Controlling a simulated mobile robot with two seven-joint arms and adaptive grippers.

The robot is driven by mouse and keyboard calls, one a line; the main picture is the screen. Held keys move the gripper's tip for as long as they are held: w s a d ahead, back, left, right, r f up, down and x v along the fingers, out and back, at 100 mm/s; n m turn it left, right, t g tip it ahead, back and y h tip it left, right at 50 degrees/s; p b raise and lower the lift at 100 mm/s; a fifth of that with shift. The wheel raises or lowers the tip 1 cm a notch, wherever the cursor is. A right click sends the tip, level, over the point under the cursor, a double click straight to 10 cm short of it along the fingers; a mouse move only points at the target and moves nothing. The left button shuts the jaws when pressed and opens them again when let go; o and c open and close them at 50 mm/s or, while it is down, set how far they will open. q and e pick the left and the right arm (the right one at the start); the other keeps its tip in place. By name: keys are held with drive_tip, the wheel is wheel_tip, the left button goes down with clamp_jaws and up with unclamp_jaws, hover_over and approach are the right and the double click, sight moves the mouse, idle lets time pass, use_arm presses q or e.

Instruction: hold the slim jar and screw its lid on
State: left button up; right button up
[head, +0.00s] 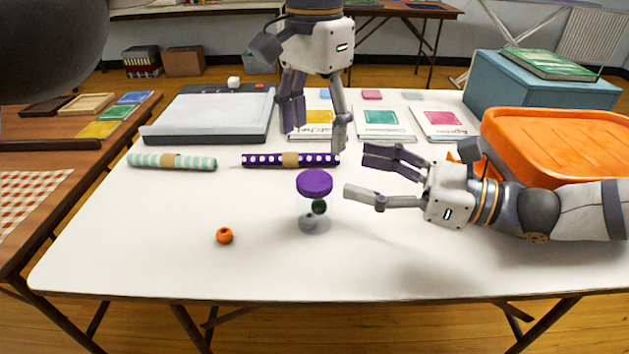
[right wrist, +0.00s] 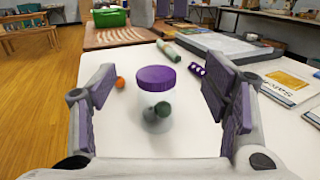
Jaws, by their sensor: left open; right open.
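The slim clear jar (head: 325,217) stands upright on the white table near the middle, with a grey and a dark green bead-like piece inside. The purple lid (head: 314,183) sits on its top; I cannot tell whether it is threaded. In the right wrist view the jar (right wrist: 150,98) and lid (right wrist: 157,78) are between my spread fingers, some way ahead. My left gripper (head: 317,128) is open, pointing down above and behind the jar, touching nothing. My right gripper (head: 360,174) is open and sideways, just right of the jar at about lid height, apart from it.
An orange bead (head: 224,236) lies left of the jar. A purple dotted roll (head: 262,160) and a mint striped roll (head: 143,160) lie behind, before a paper trimmer (head: 205,118). A large orange bin (head: 555,140) stands at right. The front of the table (head: 200,275) is clear.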

use_arm(q)
drive_tip(key=shift+s+r, duration=0.15)
drive_tip(key=shift+s, duration=0.25)
drive_tip(key=shift+w, duration=0.15)
use_arm(e)
approach(330, 206)
drive_tip(key=x, duration=0.4)
drive_tip(key=shift+w+a+f, duration=0.15)
drive_tip(key=shift+a+f, duration=0.05)
drive_tip(key=shift+a, duration=0.1)
drive_tip(key=x, duration=0.7)
drive_tip(key=shift+w+a+r, duration=0.1)
drive_tip(key=shift+r, duration=0.05)
